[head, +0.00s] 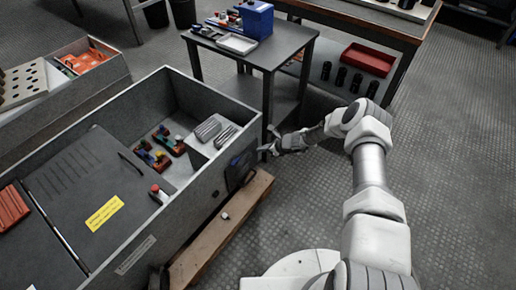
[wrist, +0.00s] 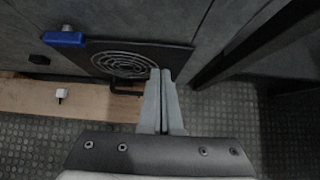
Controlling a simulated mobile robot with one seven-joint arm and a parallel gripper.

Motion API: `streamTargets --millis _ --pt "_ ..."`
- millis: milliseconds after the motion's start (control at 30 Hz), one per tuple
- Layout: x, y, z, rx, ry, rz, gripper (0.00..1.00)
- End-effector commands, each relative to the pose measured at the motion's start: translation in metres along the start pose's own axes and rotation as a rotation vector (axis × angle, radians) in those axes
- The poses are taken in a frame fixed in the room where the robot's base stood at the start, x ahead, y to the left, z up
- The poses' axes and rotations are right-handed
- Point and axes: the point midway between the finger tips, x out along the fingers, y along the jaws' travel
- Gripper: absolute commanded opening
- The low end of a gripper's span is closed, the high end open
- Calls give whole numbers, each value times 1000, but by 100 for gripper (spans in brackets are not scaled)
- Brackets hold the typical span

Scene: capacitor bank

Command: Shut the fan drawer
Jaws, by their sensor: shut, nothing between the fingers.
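The fan drawer shows in the wrist view as a dark front panel (wrist: 172,56) with a round fan grille (wrist: 124,65) and a dark bar handle (wrist: 127,93) below it. In the head view the drawer front (head: 238,172) is small and dark on the right outer side of the grey cabinet (head: 195,190). A blue latch (wrist: 63,39) lies by its upper left corner. My gripper (wrist: 161,72) is shut and empty, its fingertips over the panel's lower right part in the wrist view. In the head view my gripper (head: 268,149) is beside the panel. Contact cannot be told.
A wooden beam (head: 222,232) with a small white block (head: 225,215) lies along the cabinet's foot. A dark table (head: 277,50) with a blue box (head: 257,18) stands behind my gripper. The floor (head: 300,200) right of the beam is clear.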

Motion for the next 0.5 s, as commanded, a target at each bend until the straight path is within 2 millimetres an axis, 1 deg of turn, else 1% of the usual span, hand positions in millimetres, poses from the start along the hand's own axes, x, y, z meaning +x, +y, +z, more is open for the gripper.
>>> streamTargets --millis 33,67,100,300,400,500 --pt "-3 -2 -5 1 3 0 0" --pt "-9 -3 -4 2 3 0 0" --pt "-24 -3 -1 5 3 -1 0" --pt "-69 -2 -3 4 5 1 0" --pt "-85 -2 -4 2 6 1 0" --pt "-96 -1 -6 2 6 2 0"
